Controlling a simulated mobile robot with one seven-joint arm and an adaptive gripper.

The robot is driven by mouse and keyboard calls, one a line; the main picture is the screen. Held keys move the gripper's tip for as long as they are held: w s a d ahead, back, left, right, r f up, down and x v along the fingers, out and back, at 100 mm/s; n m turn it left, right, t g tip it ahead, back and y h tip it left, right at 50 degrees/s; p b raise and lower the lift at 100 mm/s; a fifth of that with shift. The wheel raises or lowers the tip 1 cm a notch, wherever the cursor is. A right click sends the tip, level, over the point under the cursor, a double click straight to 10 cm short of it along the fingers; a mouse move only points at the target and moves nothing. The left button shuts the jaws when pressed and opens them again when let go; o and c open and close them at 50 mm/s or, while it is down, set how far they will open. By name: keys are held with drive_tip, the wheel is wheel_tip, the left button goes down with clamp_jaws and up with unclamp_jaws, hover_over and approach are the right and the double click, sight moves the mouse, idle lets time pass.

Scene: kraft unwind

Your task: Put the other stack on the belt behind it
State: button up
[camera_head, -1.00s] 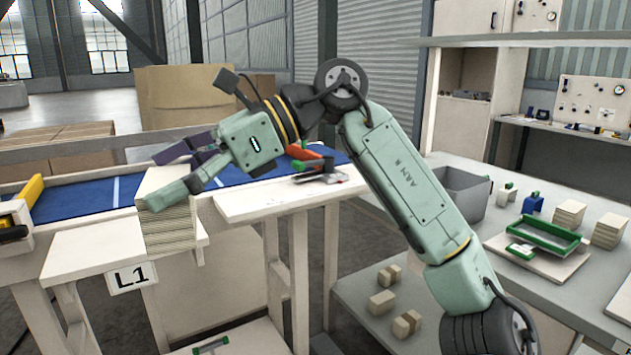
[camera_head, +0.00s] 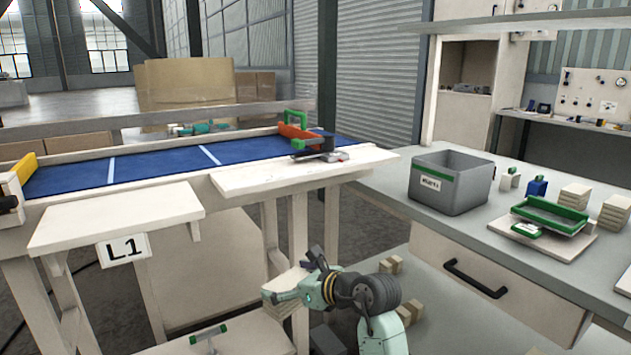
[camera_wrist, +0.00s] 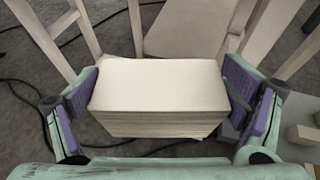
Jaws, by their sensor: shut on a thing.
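My gripper (camera_wrist: 160,88) is shut on a pale stack of sheets (camera_wrist: 160,88), with purple pads pressed to its two sides. In the head view my gripper (camera_head: 290,290) is low, below the tabletops and in front of the wooden stand; the stack (camera_head: 284,308) shows only partly there. The blue belt (camera_head: 150,168) runs behind the pale shelves, above and to the left of my gripper. Its visible surface is bare on the left and middle. No second large stack shows.
The L1 shelf (camera_head: 120,217) and another pale shelf (camera_head: 290,178) stand before the belt, with a gap between them. Tools and an orange piece (camera_head: 298,133) lie at the belt's right end. A grey bin (camera_head: 450,185) is on the right workbench.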

drive_tip(key=s+d+f+m+t+h+b, duration=0.1)
drive_tip(key=s+d+f+m+h, duration=0.1)
drive_tip(key=f, duration=0.8)
drive_tip(key=s+d+f+m+t+h+b, duration=0.1)
drive_tip(key=s+f, duration=0.3)
drive_tip(key=f, duration=0.7)
drive_tip(key=s+d+f+m+t+h+b, duration=0.1)
drive_tip(key=s+d+f+m+t+h, duration=0.1)
drive_tip(key=f, duration=0.8)
drive_tip(key=shift+s+d+f+m+h, duration=0.3)
drive_tip(key=shift+s+d+m+h, duration=0.1)
drive_tip(key=shift+d+m+h, duration=0.15)
